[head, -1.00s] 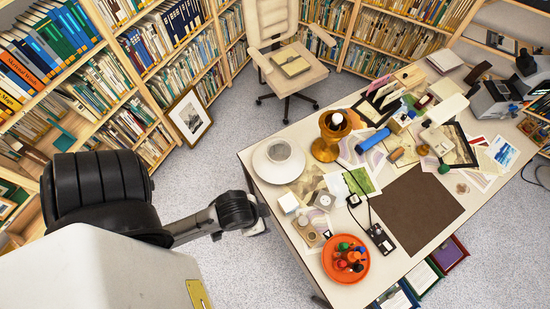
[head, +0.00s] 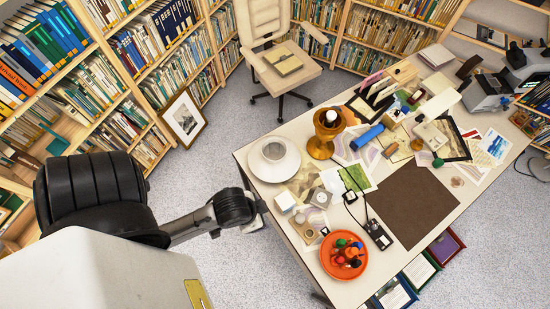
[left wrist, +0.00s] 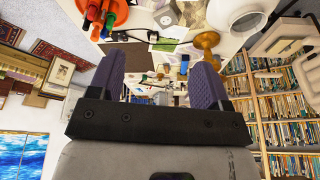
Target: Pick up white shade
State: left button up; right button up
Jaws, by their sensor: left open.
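The white shade (head: 268,172) sits on the left end of the desk, beside the brass-coloured lamp base (head: 322,147). It has a round opening on top. In the left wrist view the shade (left wrist: 238,14) shows at the top right, cut off by the frame edge, with the lamp base (left wrist: 206,40) below it. My left gripper (head: 258,220) is just off the desk's left edge, apart from the shade; its fingers are mostly hidden in the head view. In the left wrist view my left gripper (left wrist: 157,80) has its two purple fingers wide apart with nothing held. My right gripper is not in view.
The desk (head: 306,255) is crowded with papers, a blue roll (head: 367,136), a brown mat (head: 414,203) and an orange tray (head: 330,263) of small coloured items. A chair (head: 288,75) stands behind. A framed print (head: 185,118) leans on the bookshelves. Floor is clear left of the desk.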

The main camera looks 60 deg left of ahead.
pick_arm(q)
jog(key=shift+o, duration=0.3)
jog(key=shift+d, duration=0.1)
jog(key=shift+o, duration=0.8)
